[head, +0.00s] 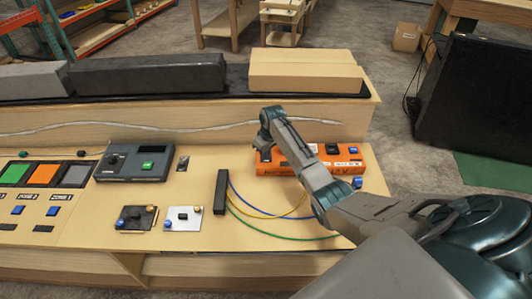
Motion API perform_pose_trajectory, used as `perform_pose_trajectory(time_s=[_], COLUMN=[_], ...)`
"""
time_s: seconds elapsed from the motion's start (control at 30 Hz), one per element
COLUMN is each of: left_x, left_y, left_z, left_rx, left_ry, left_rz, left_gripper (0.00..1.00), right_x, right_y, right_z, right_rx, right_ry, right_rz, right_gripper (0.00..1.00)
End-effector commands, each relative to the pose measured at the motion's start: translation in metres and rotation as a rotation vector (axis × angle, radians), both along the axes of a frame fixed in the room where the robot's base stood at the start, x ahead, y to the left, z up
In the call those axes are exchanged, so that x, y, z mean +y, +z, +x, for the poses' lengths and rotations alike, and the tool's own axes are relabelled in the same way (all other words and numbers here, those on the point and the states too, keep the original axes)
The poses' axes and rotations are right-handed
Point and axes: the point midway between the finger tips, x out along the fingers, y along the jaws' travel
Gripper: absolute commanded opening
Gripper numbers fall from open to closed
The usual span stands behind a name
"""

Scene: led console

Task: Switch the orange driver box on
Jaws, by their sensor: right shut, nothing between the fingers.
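The orange driver box (342,166) lies on the right part of the wooden console. A black switch (332,149) and a small white label show on its top, and dark lettering runs along its front. My right arm reaches in from the right and crosses in front of the box, hiding part of it. My right gripper (265,154) points down, shut and empty, at the box's left end. I cannot tell whether its tips touch the box. The switch position is too small to read. My left gripper is out of view.
A black strip (221,191) with blue, yellow and green wires lies left of the box. Dark and tan blocks (305,70) line the raised back ledge. A blue button (357,182) sits near the box.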

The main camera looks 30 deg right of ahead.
Motion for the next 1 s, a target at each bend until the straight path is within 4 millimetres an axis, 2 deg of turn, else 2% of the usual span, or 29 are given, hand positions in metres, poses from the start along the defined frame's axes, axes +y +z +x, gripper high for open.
perform_pose_trajectory(time_s=[0.43,1.0], left_x=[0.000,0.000], left_y=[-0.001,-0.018], left_z=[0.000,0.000], left_rx=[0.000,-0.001], left_ry=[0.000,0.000], left_rz=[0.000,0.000], left_gripper=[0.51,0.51], right_x=[0.000,-0.009], right_y=[-0.003,-0.004], right_z=[0.000,0.015], right_rx=[0.000,-0.001], right_ry=[0.000,-0.001], right_rz=[0.000,-0.001], right_gripper=[0.00,0.00])
